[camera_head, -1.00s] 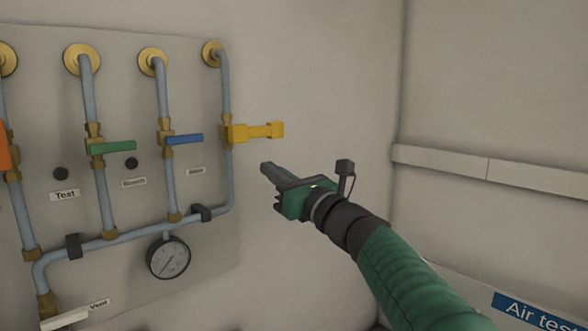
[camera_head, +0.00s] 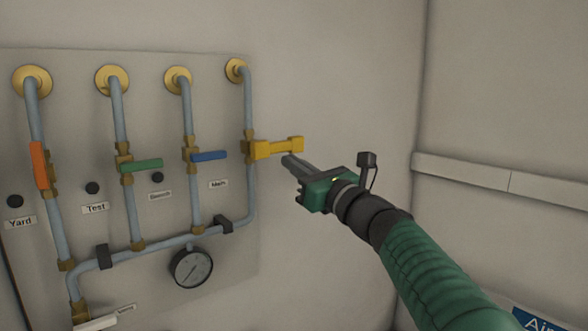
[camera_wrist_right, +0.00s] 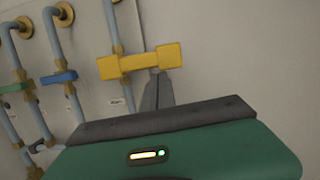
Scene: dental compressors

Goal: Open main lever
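The yellow lever (camera_head: 277,148) points horizontally right from the valve on the rightmost pipe. The "Main" label (camera_head: 218,184) is on the panel to its lower left. In the right wrist view the yellow lever (camera_wrist_right: 140,61) crosses just beyond my fingertips. My right gripper (camera_head: 287,159) is just below the lever's outer half, its fingers close together with nothing seen between them. The right gripper (camera_wrist_right: 157,74) overlaps the lever's lower edge in the wrist view; I cannot tell whether they touch. My left gripper is not in view.
Left of the yellow lever are a blue lever (camera_head: 209,156) and a green lever (camera_head: 142,165), both horizontal, and an upright orange lever (camera_head: 38,165). A pressure gauge (camera_head: 191,268) hangs below the pipes. Bare wall lies right of the lever.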

